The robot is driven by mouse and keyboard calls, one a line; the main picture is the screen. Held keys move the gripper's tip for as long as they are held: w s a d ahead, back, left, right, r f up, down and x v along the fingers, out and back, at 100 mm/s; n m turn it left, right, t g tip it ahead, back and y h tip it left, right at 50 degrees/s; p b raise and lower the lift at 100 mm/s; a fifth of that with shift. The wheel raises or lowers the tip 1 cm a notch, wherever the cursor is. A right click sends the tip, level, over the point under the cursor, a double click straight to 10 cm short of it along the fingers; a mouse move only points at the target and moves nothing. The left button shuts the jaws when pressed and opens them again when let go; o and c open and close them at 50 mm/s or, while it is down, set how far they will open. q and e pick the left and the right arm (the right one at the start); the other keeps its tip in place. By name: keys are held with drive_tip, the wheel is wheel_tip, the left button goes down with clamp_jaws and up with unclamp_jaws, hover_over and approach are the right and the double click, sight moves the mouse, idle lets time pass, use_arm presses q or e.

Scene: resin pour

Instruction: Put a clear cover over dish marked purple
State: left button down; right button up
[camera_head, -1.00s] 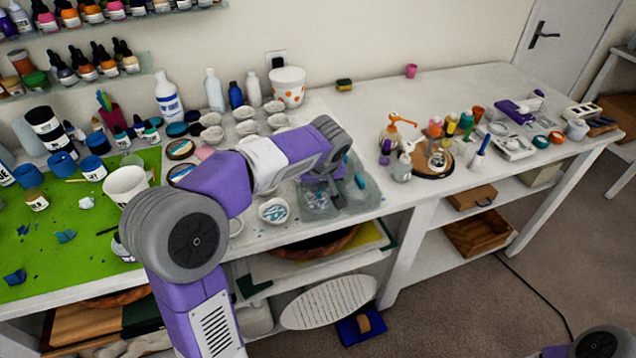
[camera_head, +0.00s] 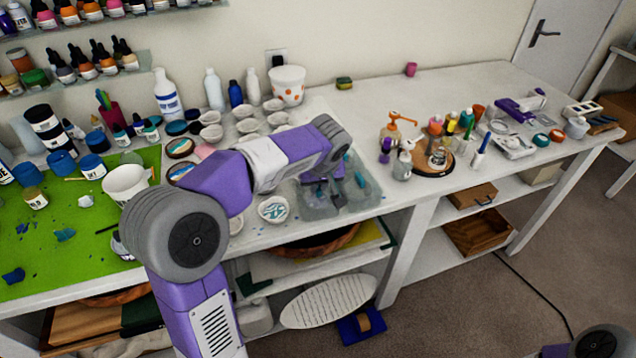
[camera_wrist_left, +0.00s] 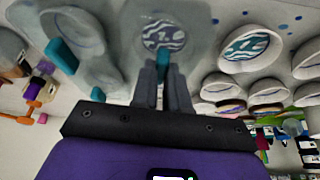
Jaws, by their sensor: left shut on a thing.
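My left gripper (camera_head: 322,187) is low over the clear tray area at the front edge of the table. In the left wrist view its fingers (camera_wrist_left: 162,72) are shut on the teal grip of a clear cover (camera_wrist_left: 150,18). A white dish with a blue-and-white pattern (camera_head: 273,209) stands just left of the gripper and also shows in the left wrist view (camera_wrist_left: 252,44). No purple mark can be made out. My right gripper is out of view.
More teal grips (camera_head: 360,180) show in the clear tray (camera_head: 368,192) on the right. Several white cups (camera_head: 245,127) stand behind my arm. A green mat (camera_head: 85,215) with paint jars lies left. A round wooden board (camera_head: 432,164) with bottles is right.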

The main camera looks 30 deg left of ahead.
use_arm(q)
drive_tip(key=c, duration=1.1)
unclamp_jaws()
drive_tip(key=shift+o, duration=0.2)
drive_tip(key=p+v, duration=0.2)
drive_tip(key=v, duration=0.5)
drive_tip(key=shift+r, duration=0.3)
drive_tip(key=shift+s, duration=0.1)
